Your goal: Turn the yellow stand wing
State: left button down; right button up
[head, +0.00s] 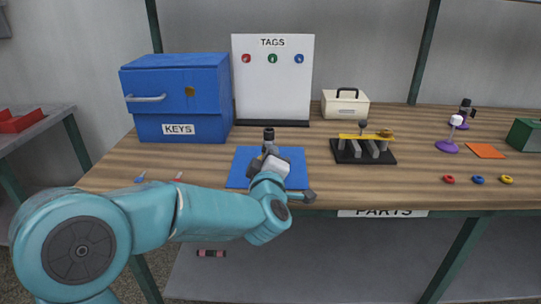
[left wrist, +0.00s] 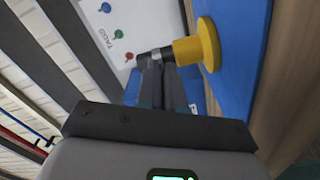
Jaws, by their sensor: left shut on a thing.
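The yellow stand (left wrist: 197,46) has a round yellow base on a blue mat (head: 238,177) and a dark and metal stem. In the head view its dark top (head: 269,134) shows upright above my gripper, and the rest is mostly hidden. My left gripper (head: 270,156) is over the mat. In the left wrist view its fingers (left wrist: 154,62) are shut at the stem, near the dark end; the wing itself is hidden between them. My right gripper is in neither view.
A blue key box (head: 180,100) and a white tags board (head: 272,80) stand behind. To the right are a black rack with a yellow bar (head: 362,137), a cream toolbox (head: 345,105) and a purple-based stand (head: 447,147). Several coloured rings lie near the front edge.

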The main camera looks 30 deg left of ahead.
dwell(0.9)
pick_arm(q)
jog(key=c, duration=1.3)
grip_release()
jog(key=shift+p+v, duration=0.7)
jog(key=shift+v, duration=7.5)
jog(key=shift+w+d+f, duration=0.1)
